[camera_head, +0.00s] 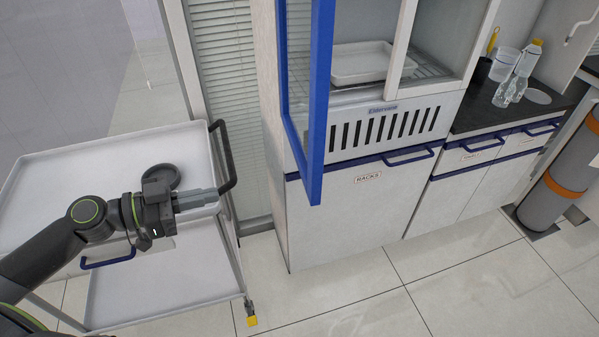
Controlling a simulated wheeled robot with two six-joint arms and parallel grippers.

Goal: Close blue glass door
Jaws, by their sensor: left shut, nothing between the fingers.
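The blue-framed glass door (317,110) stands open at the upper middle of the head view, swung out from the white cabinet (344,215). Its frame edge points toward me and its lower corner hangs in front of the cabinet's lower front. The cabinet interior shows a white tray (361,62) on a wire rack. My left gripper (217,196) is shut and empty, over the white cart at the left. It is left of the door and apart from it. My right gripper is not in view.
The white cart (120,150) with a black handle (228,160) stands left of the cabinet, under my left arm. A dark counter (480,112) with bottles (526,62) is at the right. A grey cylinder with an orange band (556,185) stands far right. The tiled floor in front is clear.

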